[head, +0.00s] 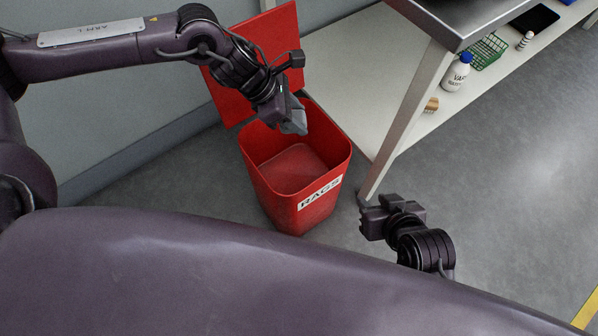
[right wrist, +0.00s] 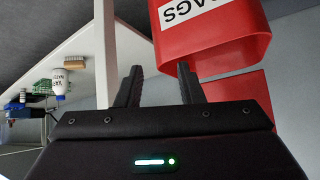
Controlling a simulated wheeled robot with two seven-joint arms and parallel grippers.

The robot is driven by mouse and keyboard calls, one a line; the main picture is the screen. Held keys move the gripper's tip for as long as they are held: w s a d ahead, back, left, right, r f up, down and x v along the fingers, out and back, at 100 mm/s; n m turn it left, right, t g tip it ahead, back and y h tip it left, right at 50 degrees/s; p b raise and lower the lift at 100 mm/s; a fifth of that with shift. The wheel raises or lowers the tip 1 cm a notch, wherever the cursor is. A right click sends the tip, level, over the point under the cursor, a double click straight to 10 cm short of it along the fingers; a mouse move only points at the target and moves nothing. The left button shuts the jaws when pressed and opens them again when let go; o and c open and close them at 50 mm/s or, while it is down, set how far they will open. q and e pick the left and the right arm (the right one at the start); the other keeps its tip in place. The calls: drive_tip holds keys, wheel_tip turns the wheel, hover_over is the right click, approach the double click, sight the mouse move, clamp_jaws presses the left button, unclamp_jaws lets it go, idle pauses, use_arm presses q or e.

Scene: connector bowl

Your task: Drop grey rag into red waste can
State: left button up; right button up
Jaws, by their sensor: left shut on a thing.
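The red waste can (head: 318,207) stands on the floor with its lid (head: 275,35) swung up behind it. Its front label reads "RAGS", and the visible part of its inside looks empty. My left gripper (head: 287,110) is shut on the grey rag (head: 297,122) and holds it over the back part of the can's opening. Part of the rag is hidden by the gripper. My right gripper (head: 368,216) is to the right of the can, apart from it. In the right wrist view its fingers (right wrist: 160,82) are spread with nothing between them, and the can (right wrist: 215,50) shows beyond.
A metal table with a white lower shelf (head: 350,90) stands right of the can, its leg (head: 400,125) close to the can. The shelf bears a white bottle (head: 457,75), a brush (head: 431,105) and a green basket (head: 487,52). Floor at the right is clear.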

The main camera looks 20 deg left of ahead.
use_arm(q)
drive_tip(key=shift+f+b, duration=0.5)
drive_tip(key=shift+f, duration=0.25)
drive_tip(key=shift+f+b, duration=0.5)
drive_tip(key=shift+f, duration=0.2)
use_arm(e)
drive_tip(key=w+a+r+t+y, duration=0.25)
drive_tip(key=w+r+t, duration=0.5)
drive_tip(key=r, duration=0.55)
use_arm(q)
drive_tip(key=shift+f+b, duration=0.5)
drive_tip(key=shift+f, duration=0.2)
drive_tip(key=shift+f+b, duration=0.55)
drive_tip(key=shift+f, duration=0.2)
use_arm(e)
wheel_tip(320, 180, up, 16)
drive_tip(key=s+d+t+y, duration=0.1)
drive_tip(key=d+t+y, duration=0.1)
drive_tip(key=t, duration=0.5)
drive_tip(key=shift+d+t+y, duration=0.35)
drive_tip(key=shift+y, duration=0.3)
use_arm(q)
drive_tip(key=o, duration=1)
drive_tip(key=shift+o, duration=0.2)
use_arm(e)
drive_tip(key=shift+f, duration=0.1)
